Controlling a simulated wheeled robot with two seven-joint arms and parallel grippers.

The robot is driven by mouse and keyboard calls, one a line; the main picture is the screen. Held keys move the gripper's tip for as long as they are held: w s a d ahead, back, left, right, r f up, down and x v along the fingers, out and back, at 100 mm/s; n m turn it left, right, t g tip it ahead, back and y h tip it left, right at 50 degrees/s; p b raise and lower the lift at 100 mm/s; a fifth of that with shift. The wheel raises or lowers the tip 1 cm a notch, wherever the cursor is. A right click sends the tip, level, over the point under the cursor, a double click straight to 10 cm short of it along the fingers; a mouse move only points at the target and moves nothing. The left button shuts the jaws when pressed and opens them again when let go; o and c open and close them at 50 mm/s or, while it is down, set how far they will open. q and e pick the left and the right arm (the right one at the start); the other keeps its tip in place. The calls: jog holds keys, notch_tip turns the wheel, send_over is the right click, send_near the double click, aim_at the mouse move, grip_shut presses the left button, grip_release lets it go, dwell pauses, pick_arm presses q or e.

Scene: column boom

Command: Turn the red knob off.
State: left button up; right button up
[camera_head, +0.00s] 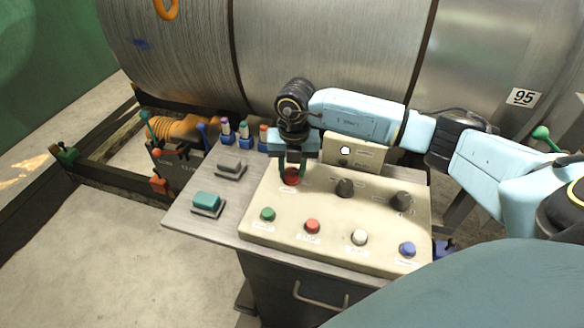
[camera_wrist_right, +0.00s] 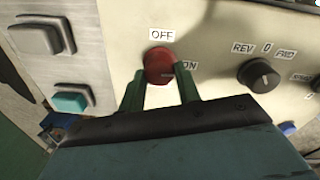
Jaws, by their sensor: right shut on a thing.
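The red knob (camera_head: 292,177) is on the cream control panel (camera_head: 300,255), in its back left part. It also shows in the right wrist view (camera_wrist_right: 159,66), with an OFF label above it and an ON label to its right. My right gripper (camera_head: 291,172) is over the knob from above, its two green fingers on either side of it. In the right wrist view the fingers (camera_wrist_right: 160,85) are shut on the knob, and the right one covers part of the ON label. The knob's pointer mark cannot be made out. My left gripper is in neither view.
Two black knobs (camera_head: 345,187) (camera_head: 401,200) stand to the right of the red knob. A front row holds green, red, white (camera_head: 360,236) and blue buttons. Grey and teal square buttons (camera_head: 207,203) are at left. A large metal drum (camera_head: 330,50) stands behind the desk.

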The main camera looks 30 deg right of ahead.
jog(key=n+b, duration=0.1)
jog(key=n, duration=0.3)
jog(key=shift+w, duration=0.1)
jog(key=n+b, duration=0.2)
jog(key=n, duration=0.2)
jog(key=shift+d, duration=0.1)
jog(key=n+b, duration=0.1)
jog(key=n, duration=0.3)
jog(key=shift+b, duration=0.3)
jog(key=n+b, duration=0.1)
jog(key=n, duration=0.3)
jog(key=shift+w, duration=0.1)
jog(key=shift+n+b, duration=0.3)
jog(key=shift+r, duration=0.1)
